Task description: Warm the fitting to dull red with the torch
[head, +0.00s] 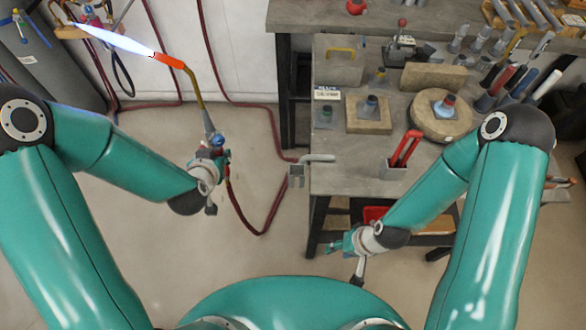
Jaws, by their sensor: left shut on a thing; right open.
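My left gripper (216,150) is shut on the torch (193,88). The torch is lit, and its long blue-white flame (125,41) points to the upper left, away from the bench. A small blue-grey fitting with a reddish base (447,103) stands on a round firebrick (441,118) on the bench. A similar bluish piece (371,104) stands on a square block (369,116) to its left. I cannot tell which is the task's fitting; neither glows visibly. My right gripper (350,248) is open and empty, low beside the bench's front left leg.
The grey bench (338,178) also bears an upright brick (434,77), red-handled tongs (405,150) in a holder and racked tools at right. A bracket (300,172) juts from its left edge. A red hose (262,225) hangs over clear floor. A grey cylinder (50,70) stands at left.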

